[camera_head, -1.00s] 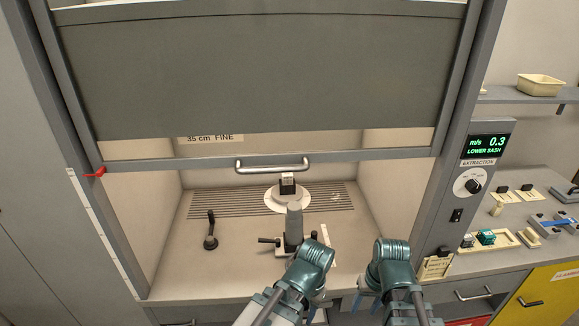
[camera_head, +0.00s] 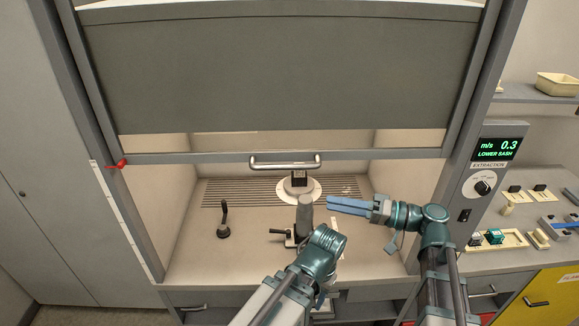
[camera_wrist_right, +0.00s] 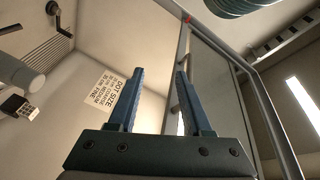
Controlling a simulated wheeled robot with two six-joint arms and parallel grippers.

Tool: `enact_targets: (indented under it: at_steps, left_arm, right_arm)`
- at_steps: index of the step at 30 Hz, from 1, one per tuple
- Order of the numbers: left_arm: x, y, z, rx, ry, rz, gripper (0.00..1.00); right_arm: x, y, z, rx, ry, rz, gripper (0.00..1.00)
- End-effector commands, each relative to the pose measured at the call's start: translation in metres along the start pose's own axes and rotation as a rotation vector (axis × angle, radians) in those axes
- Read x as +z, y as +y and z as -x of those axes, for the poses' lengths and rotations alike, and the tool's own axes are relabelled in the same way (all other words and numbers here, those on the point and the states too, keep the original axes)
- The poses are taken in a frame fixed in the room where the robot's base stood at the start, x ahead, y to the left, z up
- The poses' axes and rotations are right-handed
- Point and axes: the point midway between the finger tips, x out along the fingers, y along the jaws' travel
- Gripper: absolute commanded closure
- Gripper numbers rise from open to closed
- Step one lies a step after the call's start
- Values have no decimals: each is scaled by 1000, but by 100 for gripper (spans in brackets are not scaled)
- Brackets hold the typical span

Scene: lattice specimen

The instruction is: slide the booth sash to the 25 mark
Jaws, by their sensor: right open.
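The booth sash (camera_head: 290,75) is a dark grey panel, raised, with a pale lower rail and a horizontal bar handle (camera_head: 285,162). A red pointer (camera_head: 122,164) sits at the rail's left end, near the top of a white scale strip (camera_head: 125,220) on the left post; its marks are too small to read. My right gripper (camera_head: 330,204) is open and empty, pointing left, below and right of the handle and apart from it in the picture. In the right wrist view its two blue fingers (camera_wrist_right: 160,75) stand apart. My left gripper is hidden behind its own arm.
Inside the booth stand a black lever (camera_head: 223,220) and a grey upright device (camera_head: 304,215). A display (camera_head: 500,148) on the right post reads 0.3 m/s, LOWER SASH.

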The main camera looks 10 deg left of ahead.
Motion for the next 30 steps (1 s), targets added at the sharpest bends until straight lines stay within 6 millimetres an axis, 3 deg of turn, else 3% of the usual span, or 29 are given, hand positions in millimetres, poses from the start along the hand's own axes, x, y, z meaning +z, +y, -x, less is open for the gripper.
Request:
enact_targets:
  at_steps: [3,6,14,20,30]
  left_arm:
    - [0,0,0,0,0,0,50]
    - [0,0,0,0,0,0,50]
    - [0,0,1,0,0,0,50]
    - [0,-1,8,0,0,1,50]
    - [2,-2,23,0,-1,0,50]
  right_arm:
    - [-20,-23,4,-120,64,42,50]
    - [-29,-34,8,-177,96,63,50]
    - [-32,-41,6,-203,110,71,50]
    - [-35,-48,-20,-203,108,69,50]
    - [-43,-61,-87,-202,107,69,50]
